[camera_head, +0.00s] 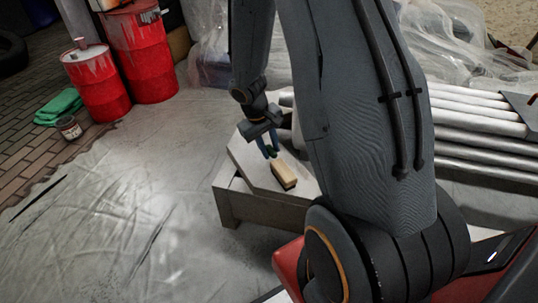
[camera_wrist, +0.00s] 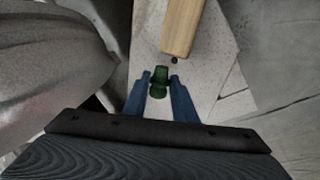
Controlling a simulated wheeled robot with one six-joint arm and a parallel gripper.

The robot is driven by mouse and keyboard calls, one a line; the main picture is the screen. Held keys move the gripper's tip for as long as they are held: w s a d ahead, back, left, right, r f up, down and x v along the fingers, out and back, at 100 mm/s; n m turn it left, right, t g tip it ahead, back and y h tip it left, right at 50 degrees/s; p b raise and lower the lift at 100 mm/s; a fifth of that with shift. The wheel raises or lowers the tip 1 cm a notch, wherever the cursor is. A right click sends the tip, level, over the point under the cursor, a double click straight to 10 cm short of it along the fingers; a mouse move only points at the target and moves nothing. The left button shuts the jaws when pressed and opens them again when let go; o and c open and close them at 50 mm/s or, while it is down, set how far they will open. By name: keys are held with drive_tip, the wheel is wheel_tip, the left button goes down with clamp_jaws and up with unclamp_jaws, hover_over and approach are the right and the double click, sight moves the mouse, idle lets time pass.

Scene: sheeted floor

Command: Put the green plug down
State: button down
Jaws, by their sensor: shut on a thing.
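The green plug (camera_wrist: 158,82) is between the two blue fingers of my gripper (camera_wrist: 159,85) in the wrist view. The fingers are shut on it from both sides. In the head view my gripper (camera_head: 269,150) is low over the pale top of a low table (camera_head: 243,163), just left of a wooden block. The plug is a small dark green spot there. I cannot tell whether the plug touches the table top.
The wooden block (camera_head: 284,174) lies on the table close to the plug; it also shows in the wrist view (camera_wrist: 180,28). Pale pipes (camera_head: 470,135) are stacked at the right. Red drums (camera_head: 97,82) and a green cloth (camera_head: 58,107) are at the left. Sheeted floor left of the table is clear.

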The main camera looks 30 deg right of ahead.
drive_tip(key=shift+f, duration=0.85)
drive_tip(key=shift+f+b, duration=0.15)
drive_tip(key=shift+b, duration=0.2)
drive_tip(key=c, duration=1.7)
unclamp_jaws()
drive_tip(key=p+v, duration=0.5)
drive_tip(key=v, duration=0.7)
drive_tip(key=s+a+r+n, duration=0.15)
drive_tip(key=a+r, duration=0.35)
drive_tip(key=a, duration=0.5)
drive_tip(key=s+a+r+n+y, duration=0.1)
drive_tip(key=s+a+r, duration=0.1)
drive_tip(key=s+a, duration=0.5)
drive_tip(key=s+a+r+n+y, duration=0.1)
drive_tip(key=s+a+r+n, duration=0.1)
drive_tip(key=s+a, duration=0.5)
drive_tip(key=s+a+r+n+y, duration=0.1)
drive_tip(key=s+a+r+y, duration=0.1)
drive_tip(key=s+a+r, duration=0.2)
drive_tip(key=shift+s+a+r+n, duration=0.1)
drive_tip(key=shift+s+a, duration=0.5)
drive_tip(key=shift+s, duration=0.25)
drive_tip(key=shift+s+a+n, duration=0.1)
drive_tip(key=shift+s+a, duration=0.55)
drive_tip(key=shift+s, duration=0.2)
drive_tip(key=shift+s+a+r+n, duration=0.1)
drive_tip(key=shift+s+a, duration=0.5)
drive_tip(key=shift+s, duration=0.25)
